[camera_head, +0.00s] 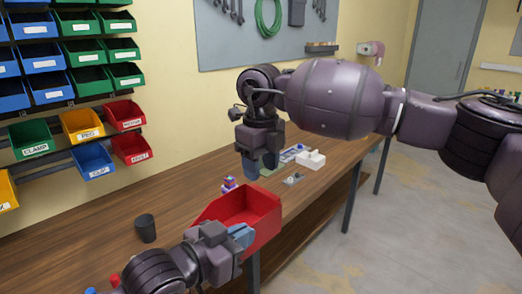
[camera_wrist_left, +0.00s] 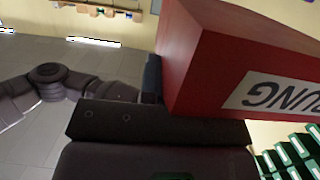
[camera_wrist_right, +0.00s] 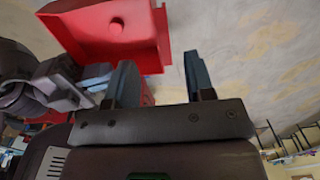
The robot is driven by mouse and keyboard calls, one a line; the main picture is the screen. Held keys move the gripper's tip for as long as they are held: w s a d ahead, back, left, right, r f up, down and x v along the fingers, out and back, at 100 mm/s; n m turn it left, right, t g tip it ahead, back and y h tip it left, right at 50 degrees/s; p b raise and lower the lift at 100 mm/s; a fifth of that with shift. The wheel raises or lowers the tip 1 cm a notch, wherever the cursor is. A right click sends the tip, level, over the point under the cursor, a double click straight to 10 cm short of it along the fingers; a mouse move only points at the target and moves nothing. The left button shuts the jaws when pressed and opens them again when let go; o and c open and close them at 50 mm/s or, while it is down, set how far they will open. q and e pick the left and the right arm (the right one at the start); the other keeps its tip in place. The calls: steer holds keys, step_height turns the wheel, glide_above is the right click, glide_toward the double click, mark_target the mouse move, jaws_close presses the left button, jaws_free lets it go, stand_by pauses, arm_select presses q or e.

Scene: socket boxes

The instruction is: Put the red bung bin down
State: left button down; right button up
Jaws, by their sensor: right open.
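The red bung bin (camera_head: 262,225) is at the front edge of the workbench in the head view. Its label, reading "UNG" upside down, shows in the left wrist view (camera_wrist_left: 262,98). My left gripper (camera_head: 240,238) is shut on the bin's near wall; one finger shows in the left wrist view (camera_wrist_left: 152,78) and the other is hidden by the bin. I cannot tell whether the bin touches the bench. My right gripper (camera_head: 262,166) is open, empty and pointing down above and beyond the bin.
The wooden workbench (camera_head: 190,205) has a dark cup (camera_head: 145,228), a small red-and-blue item (camera_head: 229,184) and a white block (camera_head: 311,160) on it. Coloured bins hang on the wall rack (camera_head: 60,100) at left. Bench between cup and bin is clear.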

mark_target(261, 191)
step_height(261, 191, down, 8)
steer(key=shift+r, duration=0.1)
stand_by(0.4)
steer(key=c, duration=0.9)
arm_select(q)
steer(key=c, duration=1.2)
jaws_free()
steer(key=shift+c, duration=0.2)
arm_select(e)
jaws_close()
arm_select(q)
steer(key=shift+r, duration=0.1)
